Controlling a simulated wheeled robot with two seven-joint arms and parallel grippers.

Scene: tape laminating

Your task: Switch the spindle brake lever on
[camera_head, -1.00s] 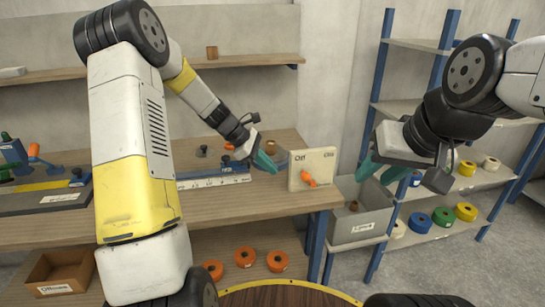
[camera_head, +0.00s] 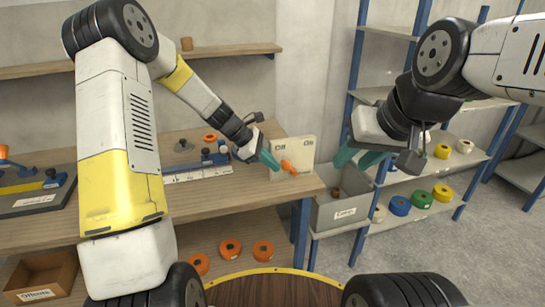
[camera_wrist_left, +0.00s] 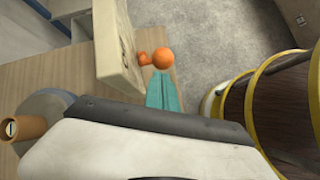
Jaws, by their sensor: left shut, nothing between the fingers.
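The spindle brake panel (camera_head: 305,147) is a cream block standing upright at the table's right end, with words at its upper left and upper right, the left one reading "Off". An orange lever (camera_head: 289,168) on its front slants down to the right in the head view. The left wrist view shows the lever's round orange knob (camera_wrist_left: 162,58) beside the panel (camera_wrist_left: 118,40). My left gripper (camera_head: 268,160) has teal fingers, shut and empty, just left of the lever. In the left wrist view the fingers (camera_wrist_left: 164,93) are close to the knob; contact is unclear. My right gripper (camera_head: 357,158) is open and empty, right of the panel.
A ruler fixture (camera_head: 198,174) lies on the wooden table left of my left gripper. A grey bin (camera_head: 342,211) stands below the table's right end. Shelves (camera_head: 425,180) with tape rolls are at the right.

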